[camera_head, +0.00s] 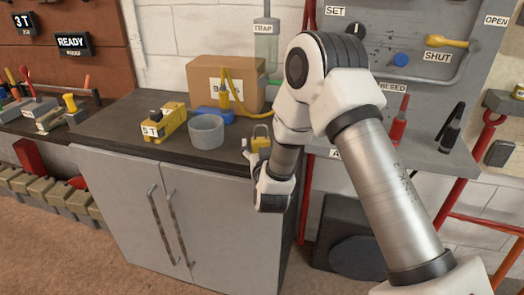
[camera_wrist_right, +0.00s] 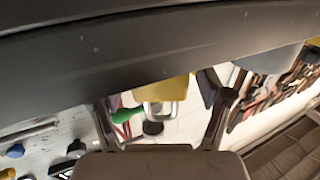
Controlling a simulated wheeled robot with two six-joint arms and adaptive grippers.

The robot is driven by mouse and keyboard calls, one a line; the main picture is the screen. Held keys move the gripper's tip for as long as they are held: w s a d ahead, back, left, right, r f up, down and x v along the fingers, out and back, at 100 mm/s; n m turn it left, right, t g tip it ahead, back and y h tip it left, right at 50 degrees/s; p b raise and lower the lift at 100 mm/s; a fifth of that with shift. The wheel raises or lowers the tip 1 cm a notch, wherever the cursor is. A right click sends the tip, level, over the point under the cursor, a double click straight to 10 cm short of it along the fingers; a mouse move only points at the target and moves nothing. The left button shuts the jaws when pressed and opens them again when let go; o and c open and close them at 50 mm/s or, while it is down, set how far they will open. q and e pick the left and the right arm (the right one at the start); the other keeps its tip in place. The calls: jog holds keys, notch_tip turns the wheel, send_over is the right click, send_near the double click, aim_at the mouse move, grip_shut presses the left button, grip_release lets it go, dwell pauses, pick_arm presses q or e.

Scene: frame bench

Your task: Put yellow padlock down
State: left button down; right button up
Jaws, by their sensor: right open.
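The yellow padlock (camera_head: 261,140) stands on the dark bench top near its right end, partly hidden by my right arm. In the right wrist view, which looks upside down, the yellow padlock (camera_wrist_right: 160,91) shows its body and grey shackle beyond the fingers. My right gripper (camera_head: 250,155) is at the bench's front edge, close to the padlock. In the wrist view the fingers of the right gripper (camera_wrist_right: 165,105) are spread wide, with visible gaps on both sides of the padlock. I cannot tell how far in front of the padlock they are. My left gripper is out of view.
A grey cylindrical pot (camera_head: 206,132) and a yellow block marked 5T (camera_head: 163,123) stand left of the padlock. A cardboard box (camera_head: 225,83) is behind, with a blue item (camera_head: 214,114) before it. Bare bench top lies around the pot's front.

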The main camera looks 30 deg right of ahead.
jog(key=b+v, duration=0.2)
jog(key=v, duration=1)
jog(key=s+a+f+n+g+y, duration=0.1)
jog(key=s+f+g+y, duration=0.1)
jog(key=f, duration=0.6)
jog(key=s+a+f+n+g+y, duration=0.1)
jog(key=s+f+g+y, duration=0.15)
jog(key=f, duration=0.55)
jog(key=s+a+f+n+g+y, duration=0.1)
jog(key=s+a+f+g+y, duration=0.1)
jog(key=s+f+g, duration=0.4)
jog(key=s+a+f+n+g+y, duration=0.2)
jog(key=s+a+f+g, duration=0.2)
jog(key=s+f, duration=0.8)
jog(key=s+g, duration=0.1)
jog(key=s, duration=0.3)
jog(key=shift+s+a+f+g+p, duration=0.2)
jog(key=shift+s+f+g+p, duration=0.05)
jog(key=shift+s+g+p, duration=0.1)
jog(key=shift+w, duration=0.1)
